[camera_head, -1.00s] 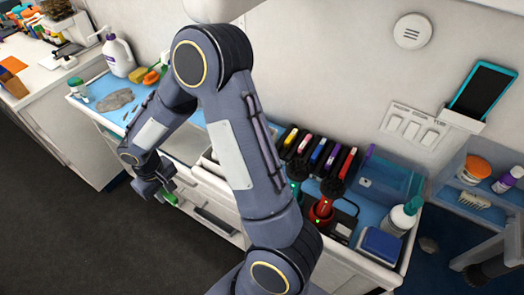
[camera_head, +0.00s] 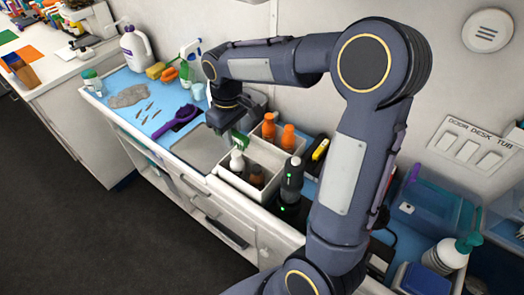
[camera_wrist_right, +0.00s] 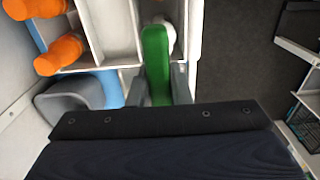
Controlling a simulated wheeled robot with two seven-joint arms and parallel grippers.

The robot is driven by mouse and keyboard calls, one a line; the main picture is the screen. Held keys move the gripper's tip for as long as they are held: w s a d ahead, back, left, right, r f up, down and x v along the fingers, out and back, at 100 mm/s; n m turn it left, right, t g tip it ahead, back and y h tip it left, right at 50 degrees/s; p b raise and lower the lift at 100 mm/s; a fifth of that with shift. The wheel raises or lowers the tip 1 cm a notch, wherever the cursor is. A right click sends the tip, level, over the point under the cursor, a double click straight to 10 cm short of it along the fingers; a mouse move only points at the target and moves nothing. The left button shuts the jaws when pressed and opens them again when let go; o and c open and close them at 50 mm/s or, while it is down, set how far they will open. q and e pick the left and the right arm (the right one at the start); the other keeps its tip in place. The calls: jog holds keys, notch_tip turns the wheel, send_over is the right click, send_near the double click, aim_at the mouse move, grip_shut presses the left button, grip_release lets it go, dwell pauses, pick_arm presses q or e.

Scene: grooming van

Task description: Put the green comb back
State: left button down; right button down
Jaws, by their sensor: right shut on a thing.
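The green comb (camera_head: 238,138) is in my right gripper (camera_head: 234,126), at the left end of the white divided caddy (camera_head: 232,184) on the counter. In the right wrist view, the comb (camera_wrist_right: 156,60) sticks out from between the two grey fingers of my right gripper (camera_wrist_right: 158,90), which are shut on it. Its far end lies over the caddy's compartments in that view. I cannot tell whether the comb touches the caddy. My left gripper is not in view.
The caddy holds orange bottles (camera_head: 268,128), a white-topped bottle (camera_head: 237,161) and brown bottles. A dark clipper (camera_head: 291,180) stands beside it. A purple brush (camera_head: 176,121) lies on the blue mat (camera_head: 155,115) at left. My arm hides part of the counter.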

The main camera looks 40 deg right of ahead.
jog(key=s+d+f, duration=0.1)
jog(key=d+f, duration=0.1)
jog(key=d, duration=0.2)
send_over(264, 159)
jog(key=f, duration=0.3)
jog(key=f+p, duration=0.1)
jog(key=f, duration=0.1)
jog(key=shift+a+f, duration=0.1)
jog(key=shift+a, duration=0.2)
jog(key=shift+d+f, duration=0.15)
jog(key=shift+f, duration=0.8)
jog(key=shift+d+f, duration=0.15)
jog(key=shift+f, duration=0.75)
jog(key=shift+f, duration=0.25)
jog(key=c, duration=1.3)
grip_release()
jog(key=shift+r, duration=0.1)
jog(key=shift+c, duration=0.2)
